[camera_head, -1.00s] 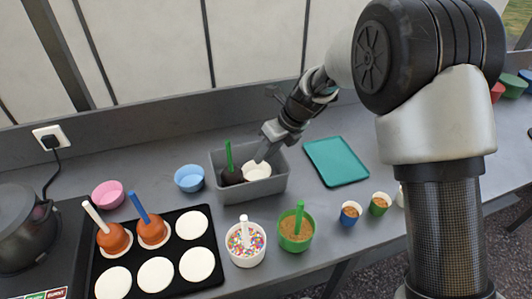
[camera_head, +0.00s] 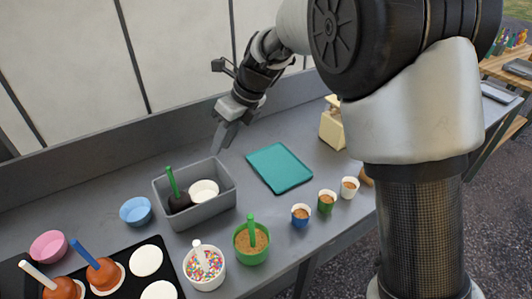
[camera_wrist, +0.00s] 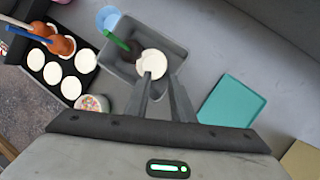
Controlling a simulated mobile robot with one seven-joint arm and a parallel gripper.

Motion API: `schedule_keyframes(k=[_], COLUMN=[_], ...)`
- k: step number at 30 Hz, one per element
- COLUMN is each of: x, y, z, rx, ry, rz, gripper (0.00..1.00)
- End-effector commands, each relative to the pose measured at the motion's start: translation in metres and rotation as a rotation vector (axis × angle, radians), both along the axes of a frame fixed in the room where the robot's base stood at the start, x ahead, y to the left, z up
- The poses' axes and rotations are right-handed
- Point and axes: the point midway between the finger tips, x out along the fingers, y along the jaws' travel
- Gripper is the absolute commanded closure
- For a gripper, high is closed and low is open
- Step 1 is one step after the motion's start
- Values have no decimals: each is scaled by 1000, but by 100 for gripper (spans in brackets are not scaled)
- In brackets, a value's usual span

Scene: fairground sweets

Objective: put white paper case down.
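The white paper case (camera_head: 204,190) sits inside the grey bin (camera_head: 213,208), on its right side. A dark apple with a green stick (camera_head: 174,186) lies beside it on the left. My gripper (camera_head: 222,147) is raised above and behind the bin, apart from the case. In the wrist view the white case (camera_wrist: 152,62) shows beyond the fingers (camera_wrist: 163,82), which are spread apart with nothing held between them.
A teal tray (camera_head: 279,168) lies right of the bin. A blue case (camera_head: 136,211) and a pink case (camera_head: 48,246) stand to the left. A sprinkle cup (camera_head: 204,268), a green tub (camera_head: 251,245) and small cups (camera_head: 301,215) stand in front.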

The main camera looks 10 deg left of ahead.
Motion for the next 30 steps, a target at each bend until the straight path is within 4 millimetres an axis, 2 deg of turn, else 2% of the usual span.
schedule_keyframes(k=[6, 8, 10, 14, 18, 21, 26, 30], x=[0, -2, -5, -22, -55, -82, -131, -171], y=[-4, -13, -33, -87, -150, -191, -250, -291], z=[4, 11, 26, 63, 93, 107, 117, 114], rx=[-1, -4, -15, -66, -170, -265, -450, -612], ry=[-13, -41, -104, -282, -478, -598, -735, -781], rz=[13, 47, 121, 348, 649, 870, 1238, 1543], gripper=[78, 78, 78, 78, 78, 78, 78, 78])
